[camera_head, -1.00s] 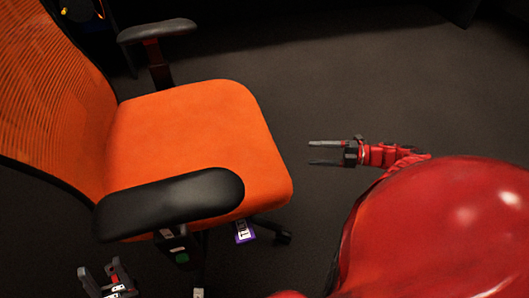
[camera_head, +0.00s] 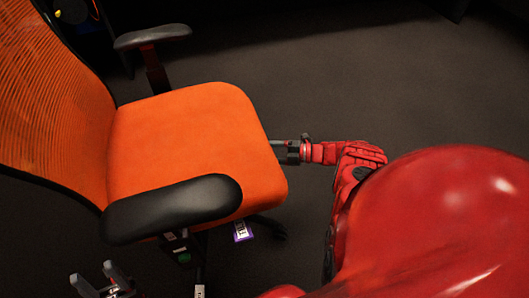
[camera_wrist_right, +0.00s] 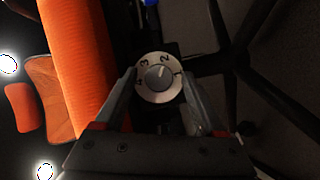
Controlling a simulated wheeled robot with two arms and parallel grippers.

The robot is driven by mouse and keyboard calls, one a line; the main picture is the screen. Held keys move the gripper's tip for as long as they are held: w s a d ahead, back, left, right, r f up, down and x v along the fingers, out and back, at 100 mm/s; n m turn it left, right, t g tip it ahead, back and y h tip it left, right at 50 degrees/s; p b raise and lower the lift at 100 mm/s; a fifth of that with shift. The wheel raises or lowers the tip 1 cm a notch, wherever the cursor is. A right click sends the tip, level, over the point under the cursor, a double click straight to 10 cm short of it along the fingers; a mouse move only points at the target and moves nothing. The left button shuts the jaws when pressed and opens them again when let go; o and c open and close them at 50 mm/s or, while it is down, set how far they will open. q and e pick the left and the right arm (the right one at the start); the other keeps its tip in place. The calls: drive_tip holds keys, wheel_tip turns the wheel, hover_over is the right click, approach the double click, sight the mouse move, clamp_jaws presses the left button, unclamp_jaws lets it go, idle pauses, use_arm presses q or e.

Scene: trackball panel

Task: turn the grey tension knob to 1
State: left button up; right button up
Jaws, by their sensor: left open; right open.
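The grey tension knob (camera_wrist_right: 158,78) shows in the right wrist view as a round dial with a pale numbered face. Its pointer line aims up and slightly right, roughly at the 2; the 1 is at the right of the dial. My right gripper (camera_wrist_right: 159,92) is open, with one finger on each side of the knob; I cannot tell if they touch it. In the head view my right gripper (camera_head: 277,148) reaches the seat's right edge, its tips hidden under it. The knob is hidden there. My left gripper (camera_head: 94,275) is open and empty at the lower left.
The orange office chair (camera_head: 185,130) has a near black armrest (camera_head: 170,207) and a far one (camera_head: 152,37). A purple-edged tag (camera_head: 243,231) hangs under the seat. Chair base legs (camera_wrist_right: 230,60) lie beyond the knob. The dark floor (camera_head: 400,90) is open at the right.

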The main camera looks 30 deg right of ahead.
clamp_jaws()
idle(0.5)
